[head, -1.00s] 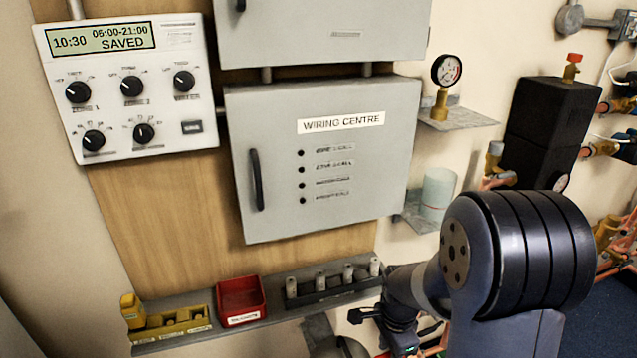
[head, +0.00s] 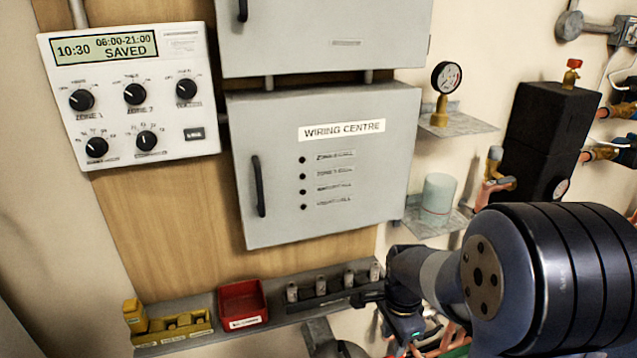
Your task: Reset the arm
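My arm (head: 545,275) enters the head view at the lower right, in front of the pipework. Its wrist reaches left, and my gripper (head: 368,299) shows as a small dark shape in front of the right end of the lower shelf. It overlaps the dark rack (head: 322,297) in the picture; I cannot tell whether they touch. The fingers are too small and dark to tell open from shut, and no held object can be made out.
The wiring centre cabinet (head: 285,215) is shut. Left of it is a controller (head: 130,100) reading "SAVED". The lower shelf holds a yellow tray (head: 175,330) and a red bin (head: 242,302). A gauge (head: 445,80), a pale cup (head: 438,192) and a black block (head: 548,135) are right.

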